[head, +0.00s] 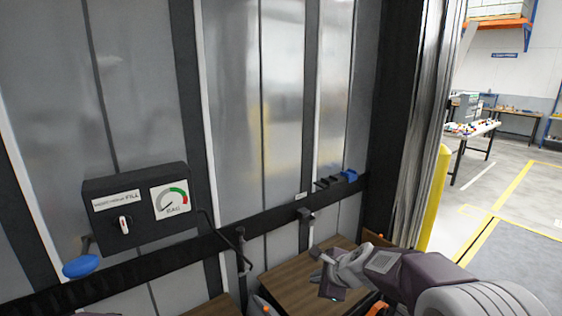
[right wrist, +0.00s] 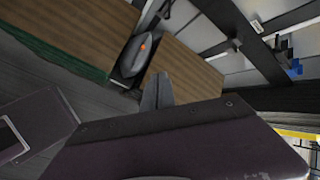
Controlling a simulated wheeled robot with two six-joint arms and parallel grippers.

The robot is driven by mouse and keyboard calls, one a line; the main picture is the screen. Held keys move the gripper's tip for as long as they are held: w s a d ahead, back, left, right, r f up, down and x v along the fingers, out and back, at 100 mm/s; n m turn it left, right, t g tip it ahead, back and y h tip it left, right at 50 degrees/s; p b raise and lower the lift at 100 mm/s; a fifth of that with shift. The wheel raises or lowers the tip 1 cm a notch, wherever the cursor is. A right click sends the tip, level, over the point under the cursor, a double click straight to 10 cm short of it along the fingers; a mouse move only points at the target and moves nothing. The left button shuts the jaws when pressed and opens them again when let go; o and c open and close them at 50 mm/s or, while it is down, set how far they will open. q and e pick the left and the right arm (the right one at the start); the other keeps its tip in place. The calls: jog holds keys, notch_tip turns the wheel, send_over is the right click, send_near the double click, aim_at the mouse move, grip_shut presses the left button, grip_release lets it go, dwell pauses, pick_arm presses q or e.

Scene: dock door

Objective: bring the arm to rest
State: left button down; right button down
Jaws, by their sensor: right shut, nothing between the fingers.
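My right arm comes in from the lower right of the head view. Its gripper (head: 328,273) is in front of and above a brown wood-grained surface (head: 295,281), apart from the wall. In the right wrist view the fingers (right wrist: 158,90) are together with nothing between them. My left gripper is not in view.
A black control box (head: 137,210) with a knob and gauge is on the metal wall. A blue knob (head: 81,266) is below it. Blue and black fittings (head: 348,176) sit on the dark rail. A yellow post (head: 432,198) stands right, with open floor beyond.

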jog(key=s+d+f+n+g+h, duration=0.1)
jog(key=s+d+f+n+g, duration=0.1)
jog(key=s+f+n, duration=0.2)
jog(key=s+d+f+n+g+h, duration=0.1)
jog(key=s+d+f+n+g, duration=0.1)
jog(key=s+n, duration=0.7)
jog(key=s+d+f+n+g+h, duration=0.1)
jog(key=s+d+f+n, duration=0.3)
jog(key=s, duration=0.7)
jog(key=f+n+g, duration=0.1)
jog(key=f+n, duration=0.1)
jog(key=shift+s+n, duration=0.2)
jog(key=shift+n, duration=0.1)
jog(key=shift+s, duration=0.1)
